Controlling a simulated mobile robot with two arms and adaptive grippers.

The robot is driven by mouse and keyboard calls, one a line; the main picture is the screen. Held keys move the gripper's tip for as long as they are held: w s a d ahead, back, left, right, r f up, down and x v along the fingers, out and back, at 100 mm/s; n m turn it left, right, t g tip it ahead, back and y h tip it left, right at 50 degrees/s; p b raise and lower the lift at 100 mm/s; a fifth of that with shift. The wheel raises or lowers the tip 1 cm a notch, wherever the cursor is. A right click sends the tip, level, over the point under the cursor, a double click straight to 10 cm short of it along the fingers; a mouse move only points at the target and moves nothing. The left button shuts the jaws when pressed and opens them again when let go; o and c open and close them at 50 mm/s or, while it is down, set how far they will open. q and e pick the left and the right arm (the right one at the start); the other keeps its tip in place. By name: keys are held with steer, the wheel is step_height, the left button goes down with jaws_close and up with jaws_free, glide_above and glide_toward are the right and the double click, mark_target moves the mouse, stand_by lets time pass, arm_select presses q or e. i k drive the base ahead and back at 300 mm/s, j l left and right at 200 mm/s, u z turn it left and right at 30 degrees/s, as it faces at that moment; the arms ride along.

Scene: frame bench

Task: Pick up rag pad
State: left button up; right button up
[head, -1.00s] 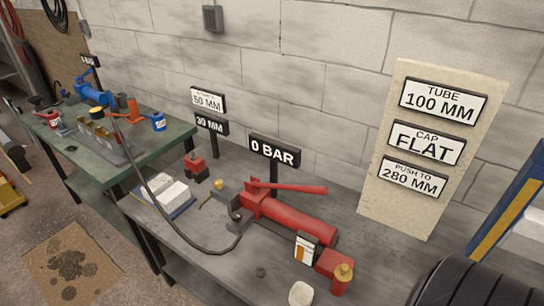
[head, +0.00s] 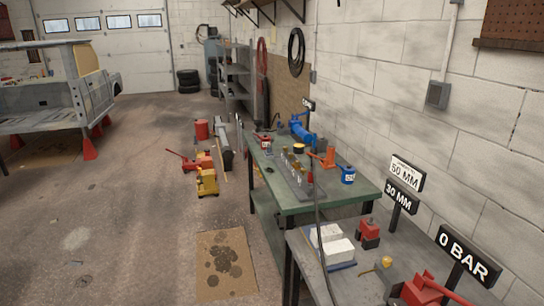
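I cannot tell for certain which thing is the rag pad. Two white folded-looking blocks (head: 337,252) lie side by side on a flat blue piece (head: 343,266) on the near grey bench, at the lower middle of the head view. A tan, dark-stained flat sheet (head: 243,279) lies on the floor to the left of the benches. Neither of my grippers shows in the head view.
The near grey bench (head: 358,287) holds a red block (head: 369,236) and a partly cut-off red pump (head: 425,290). The green bench (head: 345,190) behind is crowded with tools. Red and yellow jacks (head: 206,180) stand on the floor.

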mark_target(267, 154)
steer(key=i+j+u, duration=0.35)
steer(key=i, duration=0.65)
steer(key=i+u, duration=0.35)
steer(key=i, duration=0.7)
steer(key=i+j+z, duration=0.1)
steer(key=i+z, duration=0.2)
steer(key=i, duration=0.2)
steer(key=i+j+z, duration=0.25)
steer(key=i, duration=0.25)
steer(key=i+j+z, duration=0.3)
steer(key=i, duration=0.2)
